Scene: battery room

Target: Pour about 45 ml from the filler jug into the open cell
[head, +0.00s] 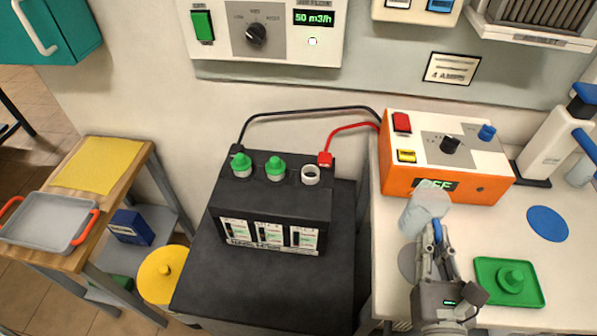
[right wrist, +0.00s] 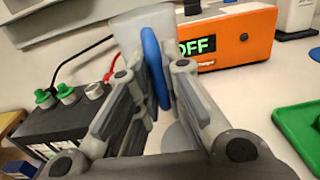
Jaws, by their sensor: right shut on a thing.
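The filler jug (head: 424,205) is a translucent whitish vessel with a blue handle. My right gripper (head: 437,235) is shut on that handle; in the right wrist view the handle (right wrist: 155,62) sits between the fingers. The jug looks roughly upright, in front of the orange box; its liquid level cannot be made out. The black battery (head: 270,205) stands left of the jug. Its open cell (head: 310,175) is a white ring without a cap, at the right of two green-capped cells; it also shows in the right wrist view (right wrist: 94,90). My left gripper is out of view.
An orange charger (head: 460,190) reading OFF stands behind the jug, with black and red leads to the battery. A green tray (head: 540,290) holds a green cap (head: 513,277). A blue disc (head: 547,223) lies on the right bench. A gap separates bench and battery stand.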

